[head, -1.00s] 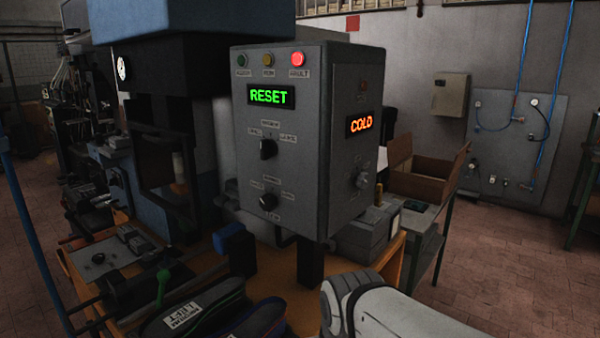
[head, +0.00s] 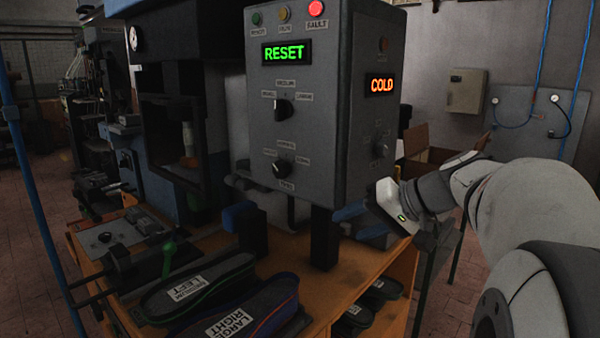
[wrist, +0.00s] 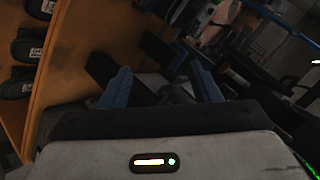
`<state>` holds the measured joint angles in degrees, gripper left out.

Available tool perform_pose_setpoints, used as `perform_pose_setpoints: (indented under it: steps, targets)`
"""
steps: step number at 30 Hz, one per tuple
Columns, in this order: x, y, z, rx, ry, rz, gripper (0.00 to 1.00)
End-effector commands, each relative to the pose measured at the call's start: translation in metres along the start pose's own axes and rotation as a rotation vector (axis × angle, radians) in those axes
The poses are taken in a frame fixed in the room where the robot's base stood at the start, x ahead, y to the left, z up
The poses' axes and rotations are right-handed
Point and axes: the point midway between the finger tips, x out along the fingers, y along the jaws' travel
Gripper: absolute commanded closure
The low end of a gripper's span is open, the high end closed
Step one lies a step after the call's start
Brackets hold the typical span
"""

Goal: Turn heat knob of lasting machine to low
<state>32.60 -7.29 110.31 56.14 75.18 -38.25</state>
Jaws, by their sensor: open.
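The grey control box (head: 300,110) of the machine shows a green "RESET" display (head: 284,53) on its front and an orange "COLD" display (head: 381,85) on its right side. A grey knob (head: 381,143) sits below "COLD"; its label is too small to read. The front carries two dark knobs, an upper one (head: 283,109) and a lower one (head: 281,168). My gripper (head: 352,222) is below the box's right side, apart from every knob. Its blue fingers also show in the wrist view (wrist: 163,88), spread apart with nothing held between them.
The wooden bench (head: 300,325) holds shoe parts labelled "MEDIUM LEFT" (head: 195,285) and "LARGE RIGHT" (head: 240,312). A dark post (head: 324,240) stands under the box, close to my fingers. A cardboard box (head: 425,150) is behind at the right. A red fault lamp (head: 316,8) is lit.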

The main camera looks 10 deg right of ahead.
Motion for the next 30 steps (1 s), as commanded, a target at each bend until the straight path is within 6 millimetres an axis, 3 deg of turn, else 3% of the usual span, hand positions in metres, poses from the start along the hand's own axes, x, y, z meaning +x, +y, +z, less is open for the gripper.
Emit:
perform_pose_setpoints:
  steps: [1,6,9,13,17,30]
  targets:
    - [-0.011,0.016,-0.022,-0.021,0.083,-0.06,0.43]
    - [-0.075,0.03,-0.087,-0.164,0.348,-0.233,0.43]
    - [-0.109,0.035,-0.108,-0.245,0.465,-0.286,0.43]
    - [-0.133,0.036,-0.12,-0.307,0.545,-0.319,0.43]
    - [-0.131,0.031,-0.128,-0.324,0.562,-0.328,0.43]
    - [-0.08,0.007,-0.156,-0.32,0.559,-0.328,0.43]
